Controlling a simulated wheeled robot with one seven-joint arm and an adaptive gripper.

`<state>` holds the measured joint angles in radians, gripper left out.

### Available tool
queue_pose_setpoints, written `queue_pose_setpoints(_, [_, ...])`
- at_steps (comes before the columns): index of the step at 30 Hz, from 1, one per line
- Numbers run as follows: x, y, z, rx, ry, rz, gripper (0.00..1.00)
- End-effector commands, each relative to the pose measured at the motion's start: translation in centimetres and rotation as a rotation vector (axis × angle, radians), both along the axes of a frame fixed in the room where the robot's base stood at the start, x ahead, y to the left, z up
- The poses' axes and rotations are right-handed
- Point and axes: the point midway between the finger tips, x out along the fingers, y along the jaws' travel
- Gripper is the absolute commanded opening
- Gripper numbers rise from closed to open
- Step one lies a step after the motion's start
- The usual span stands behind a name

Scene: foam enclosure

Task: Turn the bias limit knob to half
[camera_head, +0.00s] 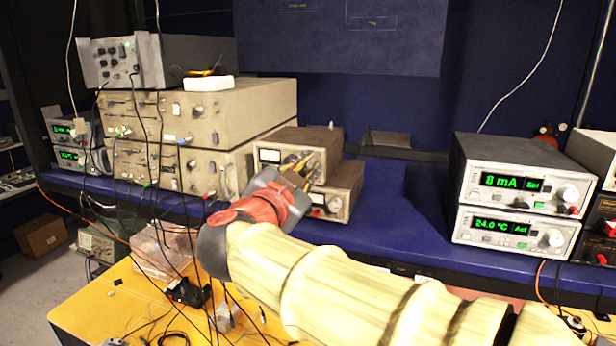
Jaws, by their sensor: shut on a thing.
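My gripper (302,166) reaches up from the lower right. Its yellow fingers are shut at the right part of the front panel of the upper small beige unit (322,142). They close on a knob there, and the fingers cover it, so its pointer and marks cannot be seen. I cannot read any label that says bias limit. A small analog meter (269,155) shows on the same panel, left of my fingers.
A lower beige unit (347,183) sits under it on the blue shelf (400,215). Large beige units (240,105) are stacked to the left. Two display units (520,180) stand to the right, reading 8 mA and 24.0 °C. Cables hang over the yellow table (95,310).

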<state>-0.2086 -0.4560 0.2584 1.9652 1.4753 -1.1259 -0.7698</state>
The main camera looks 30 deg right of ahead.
Motion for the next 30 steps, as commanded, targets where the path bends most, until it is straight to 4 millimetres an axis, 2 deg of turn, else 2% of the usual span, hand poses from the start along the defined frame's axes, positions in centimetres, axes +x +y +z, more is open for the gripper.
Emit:
queue_pose_setpoints(10, [0.01, 0.02, -0.05, 0.103, -0.133, 0.001, 0.00])
queue_pose_setpoints(27, [0.00, 0.02, 0.13, 0.125, -0.162, 0.000, 0.00])
queue_pose_setpoints(28, [0.00, 0.02, 0.13, 0.125, -0.162, 0.000, 0.14])
queue_pose_setpoints(30, [0.00, 0.02, 0.13, 0.124, -0.162, 0.000, 0.17])
